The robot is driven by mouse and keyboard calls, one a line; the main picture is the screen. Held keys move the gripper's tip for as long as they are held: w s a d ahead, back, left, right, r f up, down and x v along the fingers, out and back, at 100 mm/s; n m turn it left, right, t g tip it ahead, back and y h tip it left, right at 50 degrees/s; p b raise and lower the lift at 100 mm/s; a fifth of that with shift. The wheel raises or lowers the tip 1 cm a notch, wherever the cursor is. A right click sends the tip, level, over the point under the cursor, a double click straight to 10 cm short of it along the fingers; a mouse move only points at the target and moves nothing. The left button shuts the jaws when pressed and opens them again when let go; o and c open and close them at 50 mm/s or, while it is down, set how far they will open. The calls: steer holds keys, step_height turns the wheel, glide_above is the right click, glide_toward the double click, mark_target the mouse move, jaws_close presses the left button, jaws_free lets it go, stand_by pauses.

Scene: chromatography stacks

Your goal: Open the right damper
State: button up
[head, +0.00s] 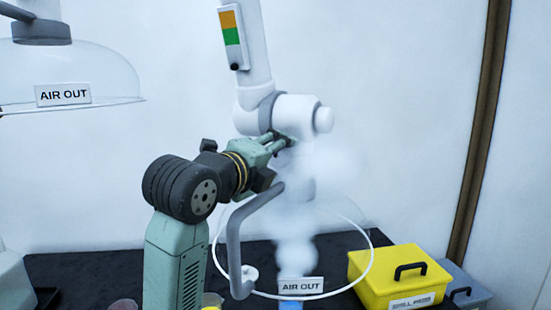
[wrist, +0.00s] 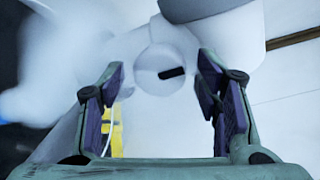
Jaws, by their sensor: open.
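The right extraction arm (head: 258,55) is a white tube with an orange and green label (head: 231,38). A white cross joint (head: 290,113) with a grey collar sits at its lower end. In the wrist view a round white knob face (wrist: 150,66) with a short dark mark (wrist: 172,73), slightly tilted from horizontal, lies between and beyond my fingers. My gripper (head: 284,140) is open just below and in front of the joint; in the wrist view its fingers (wrist: 162,72) stand apart with nothing clamped. I cannot tell whether a finger touches the knob.
Whitish vapour (head: 295,220) rises under the right clear hood (head: 372,262), marked with an AIR OUT sign (head: 300,286). A bent grey handle (head: 234,240) hangs near my arm. A yellow box (head: 400,280) stands right on the dark bench. A left hood (head: 75,70) hangs at upper left.

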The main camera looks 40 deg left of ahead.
steer(key=v, duration=1.2)
stand_by(0.4)
